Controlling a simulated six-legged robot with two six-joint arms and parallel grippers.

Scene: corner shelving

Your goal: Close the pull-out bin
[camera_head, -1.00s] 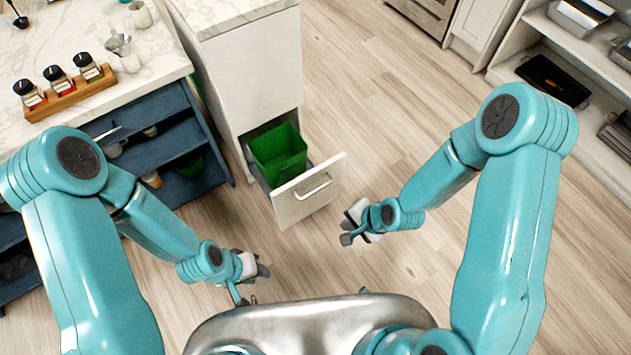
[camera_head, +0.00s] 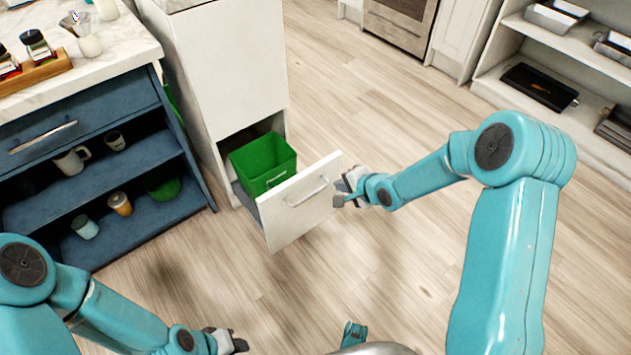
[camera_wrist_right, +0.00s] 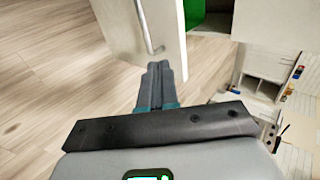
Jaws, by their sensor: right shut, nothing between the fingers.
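The pull-out bin stands open from the white cabinet (camera_head: 235,75). Its white front panel (camera_head: 290,222) has a metal handle (camera_head: 308,192), and a green bin (camera_head: 262,163) sits behind it. My right gripper (camera_head: 342,192) is shut and empty at the panel's right edge. In the right wrist view the shut fingers (camera_wrist_right: 159,70) point at the panel (camera_wrist_right: 125,28) near its edge, with the handle (camera_wrist_right: 146,30) just ahead; I cannot tell whether they touch it. My left gripper (camera_head: 238,345) is low at the bottom edge of the head view, away from the bin; its fingers are too small to judge.
A blue island (camera_head: 90,110) with mugs on open shelves stands left of the cabinet. White shelving (camera_head: 560,60) with trays is at the far right, and an oven (camera_head: 400,22) is at the back. The wooden floor (camera_head: 360,110) around the bin is clear.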

